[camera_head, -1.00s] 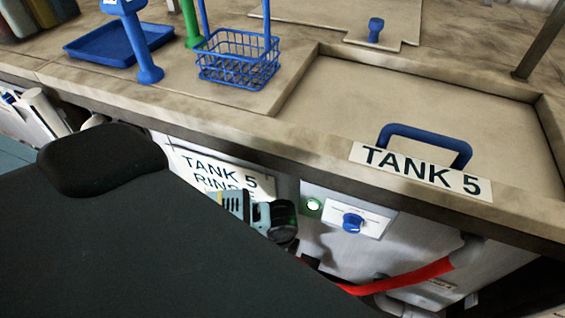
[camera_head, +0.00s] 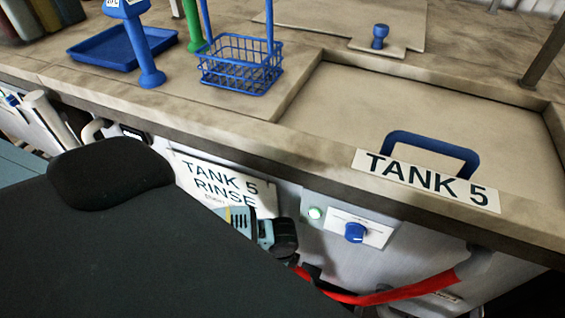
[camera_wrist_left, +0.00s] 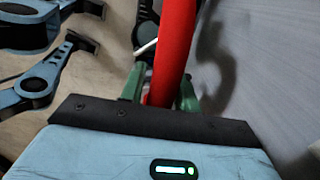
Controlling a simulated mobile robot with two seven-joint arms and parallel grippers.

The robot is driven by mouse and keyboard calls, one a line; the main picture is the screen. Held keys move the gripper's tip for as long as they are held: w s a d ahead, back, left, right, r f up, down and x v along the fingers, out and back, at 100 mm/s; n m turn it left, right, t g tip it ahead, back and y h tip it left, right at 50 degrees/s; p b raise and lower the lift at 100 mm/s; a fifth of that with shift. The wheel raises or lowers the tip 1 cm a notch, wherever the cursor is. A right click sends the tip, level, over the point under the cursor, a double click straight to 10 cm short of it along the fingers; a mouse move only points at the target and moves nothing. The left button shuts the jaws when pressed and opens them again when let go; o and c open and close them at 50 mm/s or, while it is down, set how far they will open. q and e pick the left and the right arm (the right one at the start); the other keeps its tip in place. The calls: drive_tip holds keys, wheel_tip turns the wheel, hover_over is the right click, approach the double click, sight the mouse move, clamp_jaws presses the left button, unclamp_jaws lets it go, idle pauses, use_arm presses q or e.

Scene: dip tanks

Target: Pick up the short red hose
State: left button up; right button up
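The red hose (camera_head: 410,290) hangs low in front of the tank cabinet in the head view. Its right end meets a grey pipe fitting, and it sags towards the left, past my left gripper (camera_head: 310,273). In the left wrist view the hose (camera_wrist_left: 174,45) runs down between the two green fingers of my left gripper (camera_wrist_left: 163,88), close to both. Whether the fingers press on it cannot be told. The hose's far end is hidden. My right gripper is in neither view.
The counter edge with the TANK 5 label (camera_head: 427,181) overhangs the hose. A control panel with a blue knob (camera_head: 355,232) and a TANK 5 RINSE sign (camera_head: 225,183) are on the cabinet front. A blue wire basket (camera_head: 240,66) and blue tray (camera_head: 118,48) stand on the counter.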

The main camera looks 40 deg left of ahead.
use_arm(q)
clamp_jaws()
drive_tip(key=shift+r, duration=0.2)
drive_tip(key=shift+w+r, duration=0.1)
drive_tip(key=shift+r, duration=0.2)
drive_tip(key=r, duration=0.3)
drive_tip(key=shift+s+p, duration=0.3)
drive_tip(key=s+a+r, duration=0.1)
drive_tip(key=s+a, duration=0.2)
drive_tip(key=s, duration=1.2)
drive_tip(key=shift+s, duration=0.15)
